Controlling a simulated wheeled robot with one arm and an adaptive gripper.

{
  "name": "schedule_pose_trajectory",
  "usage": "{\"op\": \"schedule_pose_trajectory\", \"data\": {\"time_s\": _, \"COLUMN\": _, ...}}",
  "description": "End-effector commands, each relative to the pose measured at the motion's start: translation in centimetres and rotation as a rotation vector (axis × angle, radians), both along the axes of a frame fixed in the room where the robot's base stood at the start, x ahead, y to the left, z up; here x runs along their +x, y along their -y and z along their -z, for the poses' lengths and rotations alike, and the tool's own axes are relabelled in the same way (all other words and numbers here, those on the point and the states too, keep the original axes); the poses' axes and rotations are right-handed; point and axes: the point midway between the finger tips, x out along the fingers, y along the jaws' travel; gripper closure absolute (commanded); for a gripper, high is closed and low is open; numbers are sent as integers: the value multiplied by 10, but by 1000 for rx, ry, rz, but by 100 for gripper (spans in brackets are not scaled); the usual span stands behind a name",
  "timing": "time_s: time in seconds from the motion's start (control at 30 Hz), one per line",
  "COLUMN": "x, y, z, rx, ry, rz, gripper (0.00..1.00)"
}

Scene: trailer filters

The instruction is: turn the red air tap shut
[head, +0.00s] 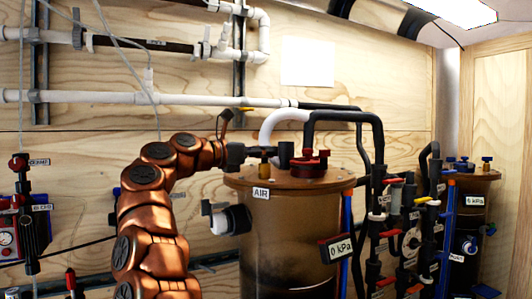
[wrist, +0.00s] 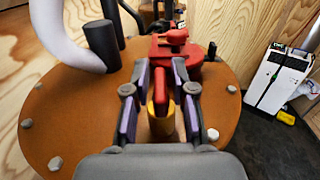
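The red air tap (wrist: 161,90) has a narrow red handle on a brass body (wrist: 161,124), standing on the brown lid (wrist: 60,125) of a tank. In the wrist view, the handle lies between the two purple-padded fingers of my gripper (wrist: 160,80). A gap shows on each side, so the fingers look open and not touching it. In the head view, my gripper (head: 258,153) is above the brass body (head: 264,169) at the left part of the lid. The tank (head: 285,235) carries an AIR label (head: 261,193); the red handle is hidden there.
A red clamp-like fitting (wrist: 172,46) sits just beyond the tap. A black stub (wrist: 101,46) and a thick white hose (wrist: 58,38) stand to the left. A 0 kPa display (head: 338,248) is on the tank's front. Pipes with valves (head: 400,215) crowd the right side.

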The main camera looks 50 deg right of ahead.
Motion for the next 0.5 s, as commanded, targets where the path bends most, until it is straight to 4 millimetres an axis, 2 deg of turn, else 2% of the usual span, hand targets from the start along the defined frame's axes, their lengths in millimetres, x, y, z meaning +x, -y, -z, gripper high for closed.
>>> {"op": "schedule_pose_trajectory", "data": {"time_s": 0.1, "x": 0, "y": 1, "z": 1, "rx": 1, "ry": 0, "rz": 1, "gripper": 62}}
{"op": "schedule_pose_trajectory", "data": {"time_s": 0.5, "x": 1, "y": -3, "z": 1, "rx": 2, "ry": 0, "rz": 0, "gripper": 62}}
